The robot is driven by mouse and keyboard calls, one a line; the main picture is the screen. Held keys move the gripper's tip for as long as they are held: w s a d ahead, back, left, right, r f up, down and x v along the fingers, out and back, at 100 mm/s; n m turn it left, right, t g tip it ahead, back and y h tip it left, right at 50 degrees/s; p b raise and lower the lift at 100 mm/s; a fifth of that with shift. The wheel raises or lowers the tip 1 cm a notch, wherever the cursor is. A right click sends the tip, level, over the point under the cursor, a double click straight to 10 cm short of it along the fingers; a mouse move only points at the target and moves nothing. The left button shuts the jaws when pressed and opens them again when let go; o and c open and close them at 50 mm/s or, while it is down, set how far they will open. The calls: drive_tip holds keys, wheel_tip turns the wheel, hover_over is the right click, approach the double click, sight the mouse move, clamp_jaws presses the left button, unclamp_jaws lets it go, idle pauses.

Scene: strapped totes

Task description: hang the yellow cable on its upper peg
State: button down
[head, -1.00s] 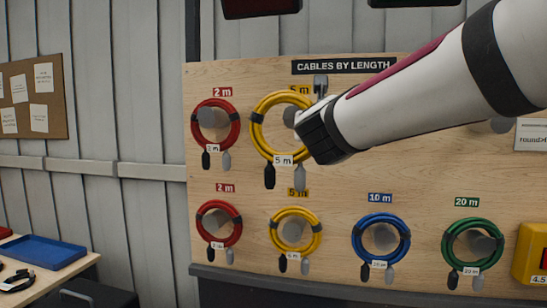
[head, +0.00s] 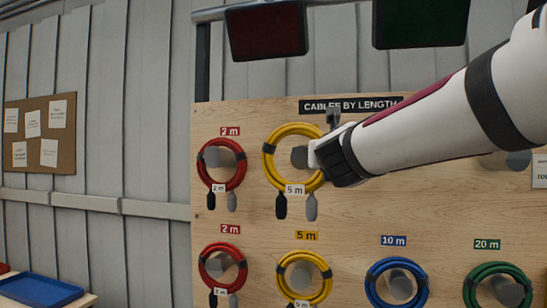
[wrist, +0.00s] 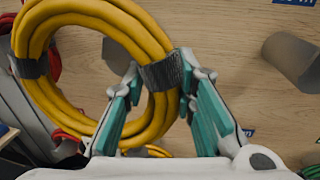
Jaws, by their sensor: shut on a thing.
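The yellow cable (head: 270,172) is a coil with dark wraps, a white 5 m tag and two hanging plugs. In the head view it is in front of the board's upper row. Its grey upper peg (head: 299,157) shows inside the ring; I cannot tell whether it passes through. My gripper (head: 317,157) is at the coil's right side. In the wrist view the gripper (wrist: 160,80) is shut on the coil's dark wrap (wrist: 165,72), a finger on each side. The coil hides the upper 5 m label.
Red coils (head: 240,165) hang close on the left. Below hang another yellow coil (head: 281,280), a blue coil (head: 372,287) and a green coil (head: 470,290). A grey peg (wrist: 292,60) stands bare right of the coil in the wrist view. Dark panels (head: 266,30) are above the board.

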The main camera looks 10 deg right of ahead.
drive_tip(key=d+f+b+x, duration=0.1)
drive_tip(key=d+b+x, duration=0.1)
drive_tip(key=x, duration=1)
drive_tip(key=shift+d+f+b, duration=0.15)
drive_tip(key=shift+d+b, duration=0.05)
drive_tip(key=shift+b, duration=0.65)
idle(1.0)
drive_tip(key=shift+f, duration=0.1)
idle(0.4)
